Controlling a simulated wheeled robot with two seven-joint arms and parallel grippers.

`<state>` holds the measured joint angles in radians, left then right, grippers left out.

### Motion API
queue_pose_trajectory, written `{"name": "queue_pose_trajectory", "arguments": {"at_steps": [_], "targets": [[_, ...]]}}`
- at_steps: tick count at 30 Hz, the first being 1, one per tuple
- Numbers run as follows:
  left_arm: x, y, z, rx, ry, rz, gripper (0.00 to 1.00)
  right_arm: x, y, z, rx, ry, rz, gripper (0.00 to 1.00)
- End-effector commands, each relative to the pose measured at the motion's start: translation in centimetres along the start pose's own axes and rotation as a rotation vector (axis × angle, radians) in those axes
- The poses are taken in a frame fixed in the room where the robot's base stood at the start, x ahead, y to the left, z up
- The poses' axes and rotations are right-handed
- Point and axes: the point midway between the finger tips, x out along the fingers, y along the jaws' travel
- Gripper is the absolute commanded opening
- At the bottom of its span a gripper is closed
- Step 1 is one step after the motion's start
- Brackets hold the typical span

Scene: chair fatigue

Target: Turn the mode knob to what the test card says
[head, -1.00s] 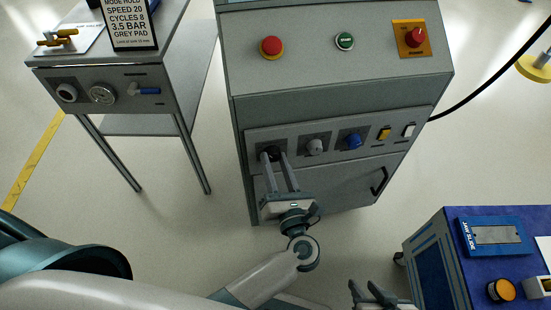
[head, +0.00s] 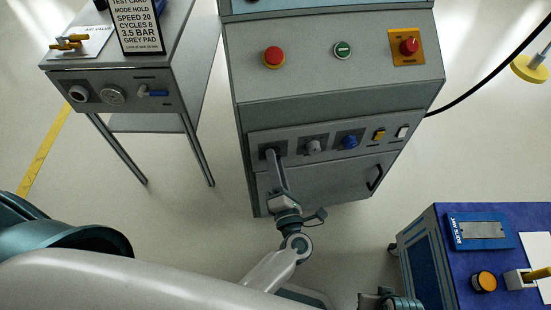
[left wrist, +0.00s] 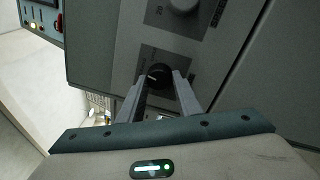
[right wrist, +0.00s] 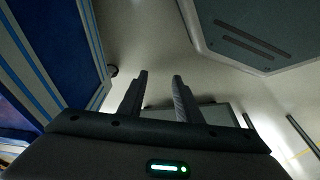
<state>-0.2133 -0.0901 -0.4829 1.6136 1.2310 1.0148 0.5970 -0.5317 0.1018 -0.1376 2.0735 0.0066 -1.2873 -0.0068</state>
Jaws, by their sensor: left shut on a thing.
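The black mode knob (left wrist: 158,75) shows in the left wrist view with a white pointer line, on a dark plate with unreadable marks. My left gripper (left wrist: 160,88) has a finger on each side of it and is shut on it. In the head view my left gripper (head: 274,160) reaches the leftmost dial plate and hides most of the knob. The test card (head: 138,25) reads mode hold, speed 20, cycles 8, 3.5 bar, grey pad. My right gripper (right wrist: 155,85) is open and empty, away from the machine.
Right of the mode knob on the machine panel are a grey knob (head: 313,147), a blue knob (head: 349,142), a yellow switch (head: 379,135) and a white switch (head: 402,132). A blue-topped cart (head: 450,275) stands at lower right, a grey side table (head: 180,60) at left.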

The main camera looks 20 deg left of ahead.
Motion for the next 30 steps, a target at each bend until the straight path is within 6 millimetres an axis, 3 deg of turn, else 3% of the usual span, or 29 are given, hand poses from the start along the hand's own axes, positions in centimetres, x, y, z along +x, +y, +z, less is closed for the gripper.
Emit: {"name": "queue_pose_trajectory", "arguments": {"at_steps": [10, 26, 27, 28, 30], "targets": [[0.0, 0.2, 0.1, 0.155, -0.015, -0.001, 0.09, 4.1, 0.0, 0.9, 0.000, -0.006, -0.003, 0.31], [0.0, 0.0, 0.1, 0.180, -0.019, -0.001, 0.09, 4.8, 0.0, 1.2, -0.001, -0.005, -0.004, 0.31], [0.0, 0.0, 0.1, 0.180, -0.019, -0.001, 0.41, 4.8, 0.0, 1.2, -0.001, -0.005, -0.004, 0.31], [0.0, 0.0, 0.1, 0.180, -0.019, -0.001, 0.48, 4.8, 0.0, 1.2, -0.001, -0.005, -0.004, 0.31], [0.0, 0.0, 0.1, 0.180, -0.018, -0.001, 0.50, 4.8, 0.0, 1.2, -0.001, -0.006, -0.004, 0.31]]}}
